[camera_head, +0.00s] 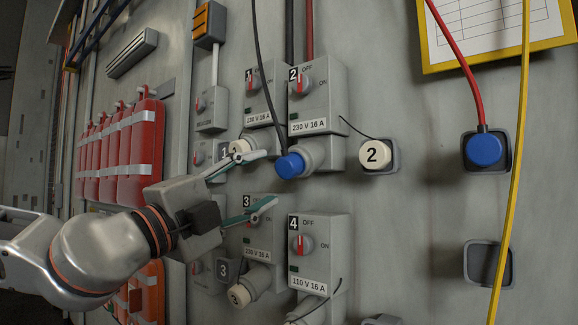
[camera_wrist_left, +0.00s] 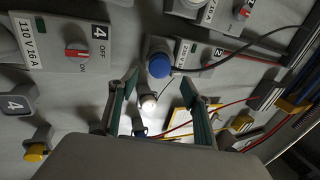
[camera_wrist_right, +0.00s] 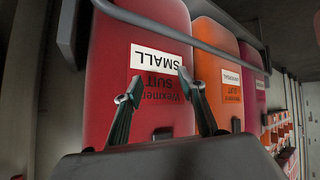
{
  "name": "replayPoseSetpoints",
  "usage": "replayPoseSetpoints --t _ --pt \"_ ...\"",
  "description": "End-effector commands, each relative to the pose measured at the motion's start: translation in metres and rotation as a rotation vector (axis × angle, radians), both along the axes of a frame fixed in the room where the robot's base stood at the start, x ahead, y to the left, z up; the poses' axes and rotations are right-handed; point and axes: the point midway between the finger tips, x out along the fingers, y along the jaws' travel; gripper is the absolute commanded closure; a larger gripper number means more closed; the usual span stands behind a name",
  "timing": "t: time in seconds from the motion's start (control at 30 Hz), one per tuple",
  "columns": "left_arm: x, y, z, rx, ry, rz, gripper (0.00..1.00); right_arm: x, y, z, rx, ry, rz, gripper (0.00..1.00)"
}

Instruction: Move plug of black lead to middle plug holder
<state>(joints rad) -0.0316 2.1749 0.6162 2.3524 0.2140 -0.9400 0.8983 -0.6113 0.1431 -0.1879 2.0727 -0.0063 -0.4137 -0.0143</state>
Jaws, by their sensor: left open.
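The black lead (camera_head: 263,75) hangs from above and ends in a blue plug (camera_head: 290,165), seated in the socket of the box numbered 2. My left gripper (camera_head: 257,181) is open and empty, its fingers pointing toward this plug from the left. In the left wrist view the blue plug (camera_wrist_left: 159,66) shows near the gap between the fingertips, apart from them. On the wall to the right, a dark holder (camera_head: 487,263) is empty, and the one above it (camera_head: 507,150) holds the red lead's blue plug (camera_head: 484,149). My right gripper (camera_wrist_right: 158,90) is open and empty.
Switch boxes 1, 3 and 4 (camera_head: 318,255) surround the left gripper.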

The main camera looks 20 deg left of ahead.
Motion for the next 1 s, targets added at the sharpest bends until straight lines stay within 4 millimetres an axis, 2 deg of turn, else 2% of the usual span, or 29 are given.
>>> replayPoseSetpoints --t 0.23,0.3,0.37,0.5,0.7,1.0 --pt "0.03 -0.012 0.011 0.002 0.001 -0.001 0.51 0.001 0.0 0.002 0.002 -0.004 -0.001 0.6" --pt "0.041 -0.014 0.009 0.001 0.004 0.0 0.51 -0.006 0.001 -0.012 0.003 0.016 -0.001 0.6" --pt "0.048 -0.016 0.009 0.001 0.007 -0.001 0.51 -0.007 0.002 -0.016 0.004 0.021 0.0 0.6" --pt "0.059 -0.021 0.015 0.001 0.007 0.0 0.51 -0.001 0.006 -0.008 0.012 0.001 0.004 0.6" --pt "0.065 -0.024 0.023 0.0 0.002 -0.001 0.51 0.011 0.008 0.003 0.014 -0.029 0.013 0.6" --pt "0.064 -0.024 0.025 0.0 -0.001 -0.001 0.51 0.009 0.007 0.003 0.009 -0.026 0.021 0.6"
